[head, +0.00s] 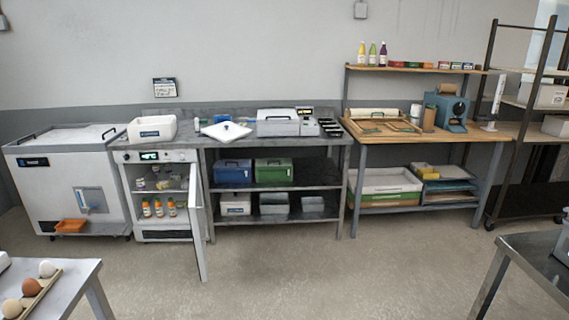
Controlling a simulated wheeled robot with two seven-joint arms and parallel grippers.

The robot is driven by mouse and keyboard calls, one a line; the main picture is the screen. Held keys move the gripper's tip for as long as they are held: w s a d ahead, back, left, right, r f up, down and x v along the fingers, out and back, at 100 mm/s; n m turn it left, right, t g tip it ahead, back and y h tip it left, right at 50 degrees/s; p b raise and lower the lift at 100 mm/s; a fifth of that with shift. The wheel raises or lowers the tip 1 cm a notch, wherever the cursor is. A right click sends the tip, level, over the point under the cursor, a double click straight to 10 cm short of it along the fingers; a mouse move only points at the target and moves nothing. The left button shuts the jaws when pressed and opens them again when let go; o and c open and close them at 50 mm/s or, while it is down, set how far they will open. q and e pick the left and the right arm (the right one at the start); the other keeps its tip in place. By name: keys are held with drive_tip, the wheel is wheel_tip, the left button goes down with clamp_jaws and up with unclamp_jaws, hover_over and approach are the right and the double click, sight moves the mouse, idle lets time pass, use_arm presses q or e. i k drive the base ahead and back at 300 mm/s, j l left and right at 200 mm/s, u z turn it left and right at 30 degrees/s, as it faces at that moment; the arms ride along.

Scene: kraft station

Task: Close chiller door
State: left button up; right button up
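The chiller (126,178) is a small white cabinet under the left end of the grey counter, with a lit green display on its top panel. Its white door (198,225) stands wide open, hinged on the right side and swung out towards me, seen nearly edge-on. Inside, several orange bottles (158,208) stand on the lower level and small items lie on the shelf above. Neither of my grippers shows in the head view.
A table with eggs (47,268) is at the near left, and a dark metal table (540,262) at the near right. The floor between is clear.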

sight(194, 208)
drive_tip(key=i+l+u, duration=0.35)
drive_tip(key=i, duration=0.2)
drive_tip(key=i+l+u, duration=0.4)
drive_tip(key=i, duration=0.15)
drive_tip(key=i+l+u, duration=0.35)
drive_tip(key=i+l, duration=0.1)
drive_tip(key=l, duration=0.1)
